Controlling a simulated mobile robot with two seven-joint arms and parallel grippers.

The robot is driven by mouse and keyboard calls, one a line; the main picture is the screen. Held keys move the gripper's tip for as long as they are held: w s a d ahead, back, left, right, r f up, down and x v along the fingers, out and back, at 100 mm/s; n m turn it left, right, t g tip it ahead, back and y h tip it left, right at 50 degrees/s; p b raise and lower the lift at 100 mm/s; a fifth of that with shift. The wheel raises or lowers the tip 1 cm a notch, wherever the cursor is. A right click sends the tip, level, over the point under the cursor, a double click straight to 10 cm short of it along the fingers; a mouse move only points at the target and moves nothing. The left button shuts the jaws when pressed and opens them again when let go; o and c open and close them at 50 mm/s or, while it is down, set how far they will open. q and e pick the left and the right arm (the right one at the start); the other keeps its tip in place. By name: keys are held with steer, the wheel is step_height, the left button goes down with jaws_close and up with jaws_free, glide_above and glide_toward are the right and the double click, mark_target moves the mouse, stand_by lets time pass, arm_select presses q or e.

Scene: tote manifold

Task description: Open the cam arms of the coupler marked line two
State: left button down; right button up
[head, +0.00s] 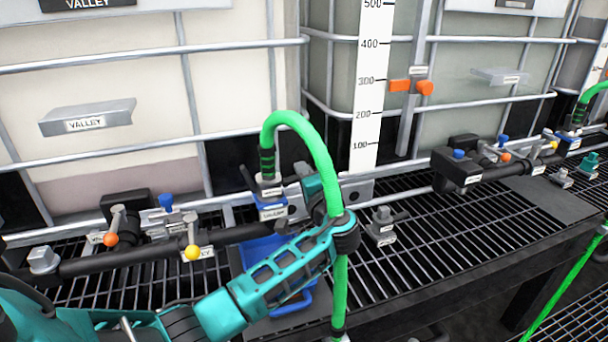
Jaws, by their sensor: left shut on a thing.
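A coupler (269,188) sits at the bottom end of a green hose (318,155), above a blue fitting on the manifold in the head view. Its small tag is too small to read. A dark cam arm (246,178) sticks out up and to the left from it. My left gripper (303,181) is at the coupler's right side, partly behind the green hose. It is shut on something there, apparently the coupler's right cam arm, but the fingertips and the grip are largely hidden. My right gripper is not in view.
A blue tray (262,252) lies below the coupler, partly behind my arm. Valves with an orange knob (111,240) and a yellow knob (192,253) stand left on a black pipe. Another hosed coupler (574,118) is far right. A loose grey fitting (382,222) stands on the grating.

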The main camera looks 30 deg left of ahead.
arm_select(q)
steer(key=c, duration=1.5)
jaws_free()
steer(key=shift+o, duration=0.2)
steer(key=b+v, duration=0.1)
steer(key=v, duration=1.2)
